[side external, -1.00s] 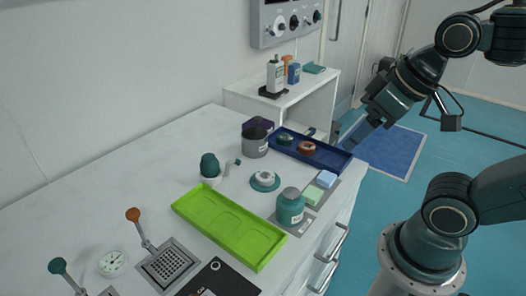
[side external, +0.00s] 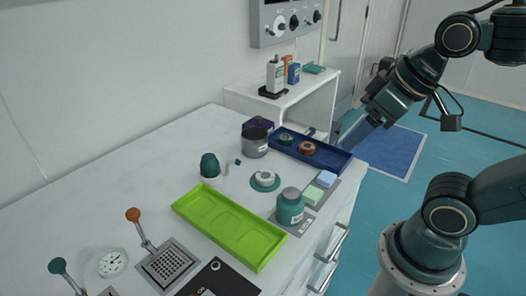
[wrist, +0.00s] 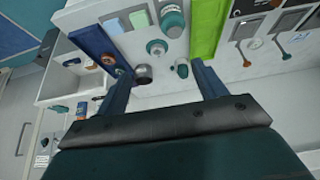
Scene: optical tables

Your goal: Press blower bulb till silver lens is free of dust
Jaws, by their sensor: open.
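The blower bulb (side external: 209,165) is a dark teal bulb standing upright in a white holder on the white bench. It also shows in the wrist view (wrist: 182,69). A silvery round lens (side external: 265,177) sits on a teal round dish (side external: 276,185) to the right of the bulb; it shows in the wrist view too (wrist: 157,46). Whether dust lies on it is too small to tell. My gripper (wrist: 160,88) is open and empty, with both fingers apart. In the side view it hangs near the blue tray's right end, away from bulb and lens.
A blue tray (side external: 338,164) holds a teal and a copper ring. A grey cup (side external: 255,145), a teal jar (side external: 290,208) and a lime green tray (side external: 225,227) stand around the dish. A lever with an orange knob (side external: 133,214) stands at the front left.

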